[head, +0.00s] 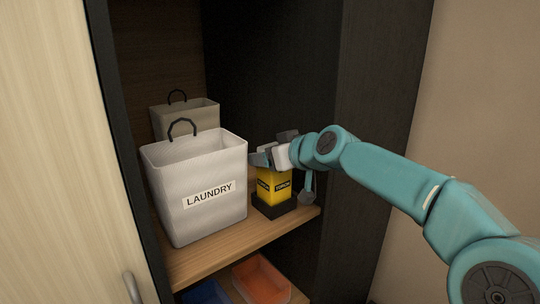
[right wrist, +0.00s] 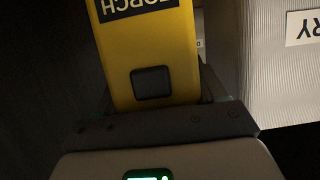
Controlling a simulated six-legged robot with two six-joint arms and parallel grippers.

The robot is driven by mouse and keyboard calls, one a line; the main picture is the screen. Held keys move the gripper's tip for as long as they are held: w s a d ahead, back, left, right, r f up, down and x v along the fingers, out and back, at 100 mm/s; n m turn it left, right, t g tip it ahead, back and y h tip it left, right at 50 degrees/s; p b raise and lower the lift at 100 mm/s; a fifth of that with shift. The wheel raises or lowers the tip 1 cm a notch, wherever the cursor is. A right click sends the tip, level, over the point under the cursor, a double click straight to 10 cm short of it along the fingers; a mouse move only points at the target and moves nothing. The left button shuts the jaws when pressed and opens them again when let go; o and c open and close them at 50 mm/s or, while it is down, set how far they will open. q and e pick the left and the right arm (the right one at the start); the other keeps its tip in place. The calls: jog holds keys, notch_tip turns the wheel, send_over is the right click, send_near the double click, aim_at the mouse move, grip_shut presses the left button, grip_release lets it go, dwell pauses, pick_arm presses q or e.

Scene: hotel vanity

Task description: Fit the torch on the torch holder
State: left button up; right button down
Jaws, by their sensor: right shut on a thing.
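The yellow torch (head: 268,187) stands upright on the shelf, to the right of the laundry bag, with dark label bands. Its lower end meets the black torch holder (head: 285,208); I cannot tell whether it is fully seated or just above. My right gripper (head: 268,157) comes in from the right and is shut on the torch's upper part. In the right wrist view the torch (right wrist: 150,45) fills the top middle, with its TORCH label upside down and a black button. The fingertips are largely hidden there. My left gripper is in neither view.
A white laundry bag (head: 190,215) stands close to the left of the torch, with another bag (head: 190,117) behind. The wooden shelf (head: 240,236) has some bare room in front. Below are an orange bin (head: 262,278) and a blue bin (head: 205,293). A dark cabinet wall is at right.

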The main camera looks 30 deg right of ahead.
jog(key=shift+f, duration=0.2)
dwell(0.3)
grip_release()
jog(key=b+v, duration=0.4)
jog(key=v, duration=1.2)
jog(key=shift+s+r, duration=0.1)
jog(key=shift+r, duration=0.05)
jog(key=shift+s, duration=0.1)
